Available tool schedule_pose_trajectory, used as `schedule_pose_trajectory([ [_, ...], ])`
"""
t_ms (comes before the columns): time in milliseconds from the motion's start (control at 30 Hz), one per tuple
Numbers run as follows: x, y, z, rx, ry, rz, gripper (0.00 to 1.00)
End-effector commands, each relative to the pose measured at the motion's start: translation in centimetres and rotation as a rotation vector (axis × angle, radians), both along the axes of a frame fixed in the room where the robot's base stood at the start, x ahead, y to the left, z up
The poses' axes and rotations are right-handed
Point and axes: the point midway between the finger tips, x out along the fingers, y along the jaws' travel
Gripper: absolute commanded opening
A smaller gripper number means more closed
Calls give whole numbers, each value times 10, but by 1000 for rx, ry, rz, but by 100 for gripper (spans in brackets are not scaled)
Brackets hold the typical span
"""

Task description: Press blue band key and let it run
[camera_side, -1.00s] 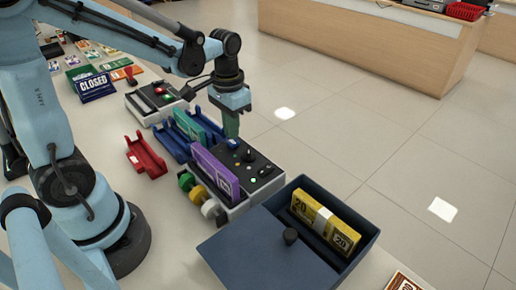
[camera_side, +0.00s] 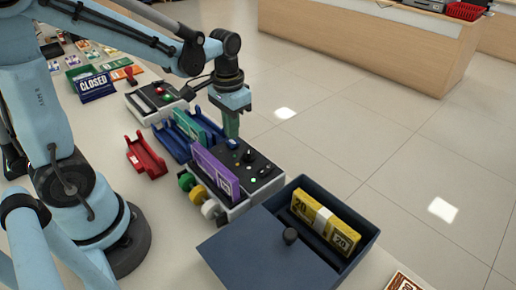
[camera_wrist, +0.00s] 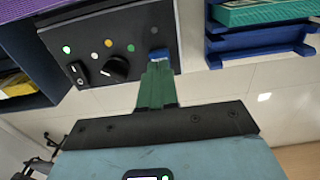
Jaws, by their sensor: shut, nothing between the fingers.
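The banding machine (camera_side: 262,178) has a dark sloped panel with a blue key (camera_side: 232,142) at its far end. A purple note bundle (camera_side: 214,174) stands upright in its slot. My gripper (camera_side: 231,136) is shut and empty, with its green fingers pointing down at the blue key. In the wrist view the blue key (camera_wrist: 160,54) shows just beyond the fingertips (camera_wrist: 158,64), which partly cover it. The tips are at or very close to the key; I cannot tell whether they press it. The panel also carries a black knob (camera_wrist: 115,68), a rocker switch (camera_wrist: 77,74) and small lights (camera_wrist: 108,43).
An open dark box (camera_side: 366,232) with a yellow banded bundle (camera_side: 325,220) stands at the near right, its lid (camera_side: 262,255) beside it. Blue trays (camera_side: 172,142) with a green bundle (camera_side: 190,126), a red tray (camera_side: 146,157) and another device (camera_side: 152,103) lie further back.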

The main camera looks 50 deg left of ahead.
Motion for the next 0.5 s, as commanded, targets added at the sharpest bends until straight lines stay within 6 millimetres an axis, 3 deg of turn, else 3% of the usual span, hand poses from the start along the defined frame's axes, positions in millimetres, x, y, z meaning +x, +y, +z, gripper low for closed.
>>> schedule_pose_trajectory([
  [500,0,0,-3,0,0,0,0],
])
